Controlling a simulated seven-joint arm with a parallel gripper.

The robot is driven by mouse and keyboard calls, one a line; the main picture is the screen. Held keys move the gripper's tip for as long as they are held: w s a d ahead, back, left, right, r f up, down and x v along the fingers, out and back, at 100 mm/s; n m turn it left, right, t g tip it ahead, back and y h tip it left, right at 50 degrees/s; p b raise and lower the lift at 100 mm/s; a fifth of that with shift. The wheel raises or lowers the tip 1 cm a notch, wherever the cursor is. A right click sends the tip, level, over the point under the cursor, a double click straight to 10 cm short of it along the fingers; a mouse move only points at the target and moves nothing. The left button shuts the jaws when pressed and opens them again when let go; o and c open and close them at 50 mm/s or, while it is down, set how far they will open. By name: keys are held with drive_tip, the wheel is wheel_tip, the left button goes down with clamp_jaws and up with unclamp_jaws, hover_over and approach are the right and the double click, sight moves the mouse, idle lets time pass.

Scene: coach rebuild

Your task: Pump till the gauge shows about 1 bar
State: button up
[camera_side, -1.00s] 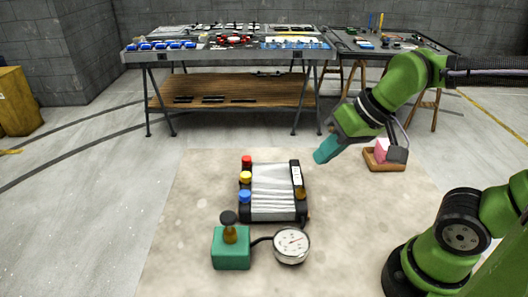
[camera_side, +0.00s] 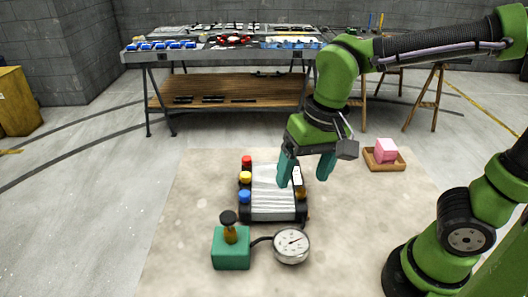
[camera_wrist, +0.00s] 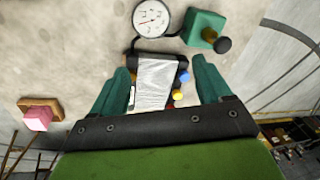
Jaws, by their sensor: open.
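A green pump box (camera_side: 231,248) with a brass stem and a black knob (camera_side: 228,217) on top stands at the front of the mat. A hose joins it to a round white gauge (camera_side: 292,243); its needle shows, but the scale is too small to read. Both also show at the top of the wrist view, the gauge (camera_wrist: 151,18) left of the pump box (camera_wrist: 203,27). My gripper (camera_side: 306,176) is open and empty, with its teal fingers pointing down above the right side of the black-framed device, behind the gauge and pump. The gripper's fingers (camera_wrist: 160,92) are spread wide in the wrist view.
The black-framed device (camera_side: 273,214) has a silvery wrapped middle and red, yellow and blue caps on its left. A pink block (camera_side: 386,150) sits in a wooden tray (camera_side: 384,167) at the right. The mat (camera_side: 185,210) is clear on the left.

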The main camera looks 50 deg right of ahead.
drive_tip(key=shift+o, duration=1.1)
drive_tip(key=shift+w+a+m+g+h, duration=0.1)
drive_tip(key=shift+a+m+g+h, duration=0.35)
drive_tip(key=shift+a+m, duration=0.3)
drive_tip(key=shift+o, duration=0.7)
drive_tip(key=shift+d+r+m+g, duration=0.2)
drive_tip(key=shift+r+m+g, duration=0.05)
drive_tip(key=shift+m, duration=1.1)
drive_tip(key=f, duration=0.9)
drive_tip(key=shift+s+d+f, duration=0.2)
drive_tip(key=shift+s+f, duration=0.05)
drive_tip(key=shift+f, duration=0.15)
